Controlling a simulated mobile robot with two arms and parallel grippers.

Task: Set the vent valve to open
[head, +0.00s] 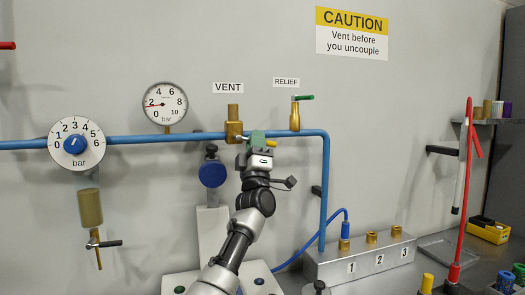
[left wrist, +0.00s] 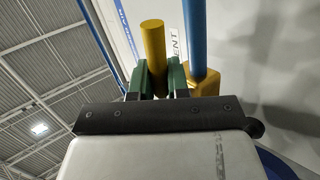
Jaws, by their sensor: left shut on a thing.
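The vent valve (head: 234,128) is a brass body on the blue pipe, under the VENT label (head: 228,88). Its yellow handle (head: 272,143) sticks out to the right, roughly along the pipe. My left gripper (head: 258,138) is at the handle with its green fingers around it, just right of the valve body. In the left wrist view the yellow handle (left wrist: 154,45) sits between the green fingers (left wrist: 157,80), with the brass body (left wrist: 204,82) beside them. The handle's middle is hidden by the fingers. My right gripper is not in view.
The relief valve (head: 295,116) with a green lever stands close on the right. The blue pipe (head: 170,138) runs along the wall and down at right. A pressure gauge (head: 165,104) and a dial (head: 76,143) are at left. A numbered manifold (head: 355,262) stands below right.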

